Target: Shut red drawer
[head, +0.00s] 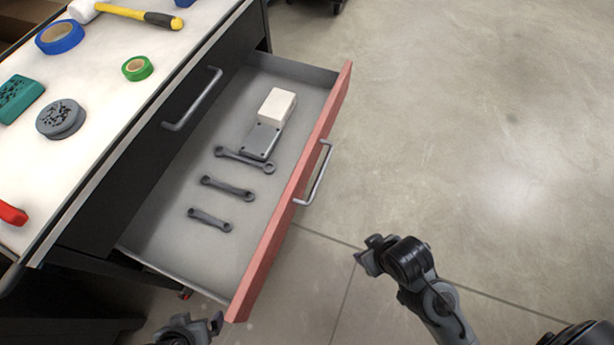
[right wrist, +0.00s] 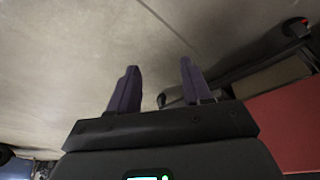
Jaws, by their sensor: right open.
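The red drawer (head: 268,250) is pulled far out of a dark cabinet in the head view. Its silver bar handle (head: 316,175) is on the outer face. My right gripper (head: 366,257) is in front of the drawer, to the right of the handle and lower in the picture, touching nothing that I can see. In the right wrist view its two purple fingers (right wrist: 158,68) are spread with nothing between them. A red surface, likely the drawer front (right wrist: 288,125), shows at the right there. My left gripper (head: 216,324) is at the bottom edge, near the drawer's near corner; its jaws are unclear.
The drawer holds several dark wrenches (head: 228,187), a grey metal plate (head: 262,139) and a white block (head: 277,106). A black upper drawer has its own handle (head: 194,100). Tape rolls and tools lie on the white worktop (head: 105,85). The concrete floor (head: 470,130) at the right is clear.

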